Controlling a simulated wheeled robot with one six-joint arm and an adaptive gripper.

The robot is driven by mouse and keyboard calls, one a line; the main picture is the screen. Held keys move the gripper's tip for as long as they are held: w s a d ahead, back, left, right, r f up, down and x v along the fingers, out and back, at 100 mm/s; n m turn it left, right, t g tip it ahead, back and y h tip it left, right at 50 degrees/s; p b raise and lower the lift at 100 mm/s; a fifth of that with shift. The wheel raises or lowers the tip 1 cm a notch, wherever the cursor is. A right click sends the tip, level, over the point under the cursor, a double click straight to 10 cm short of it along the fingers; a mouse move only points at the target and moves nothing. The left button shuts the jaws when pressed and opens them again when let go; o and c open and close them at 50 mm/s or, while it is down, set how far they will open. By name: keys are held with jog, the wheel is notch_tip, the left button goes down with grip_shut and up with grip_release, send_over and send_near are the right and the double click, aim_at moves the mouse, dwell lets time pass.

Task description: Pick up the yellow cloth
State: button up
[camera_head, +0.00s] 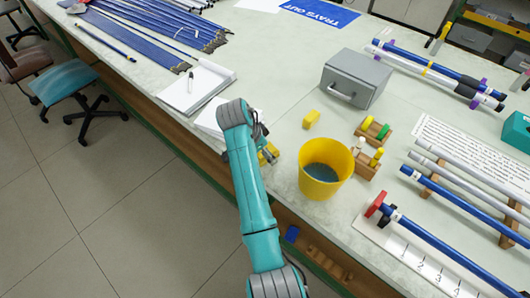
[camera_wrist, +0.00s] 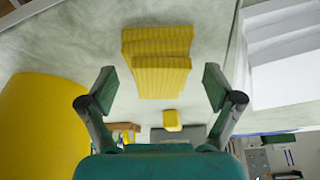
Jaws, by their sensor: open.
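The yellow cloth (camera_wrist: 158,62) is a folded, ribbed stack on the pale worktop, at the top middle of the wrist view. In the head view the yellow cloth (camera_head: 272,150) shows only in part beside the end of my arm, left of the yellow bucket. My gripper (camera_wrist: 158,82) is open in the wrist view, its two fingers wide apart to either side of the cloth's line. I see no contact between fingers and cloth. In the head view my arm hides most of the gripper.
A yellow bucket (camera_head: 325,170) stands close to the cloth. A small yellow block (camera_head: 311,118) lies behind, near a grey box (camera_head: 355,79). A notebook (camera_head: 197,88) and papers lie to the left. Wooden racks and rods occupy the right side. The worktop's front edge is near.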

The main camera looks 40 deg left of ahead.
jog(key=c, duration=1.2)
jog(key=shift+r, duration=0.1)
notch_tip(320, 180, up, 10)
jog(key=shift+f, duration=0.1)
jog(key=o, duration=0.6)
jog(key=c, duration=0.5)
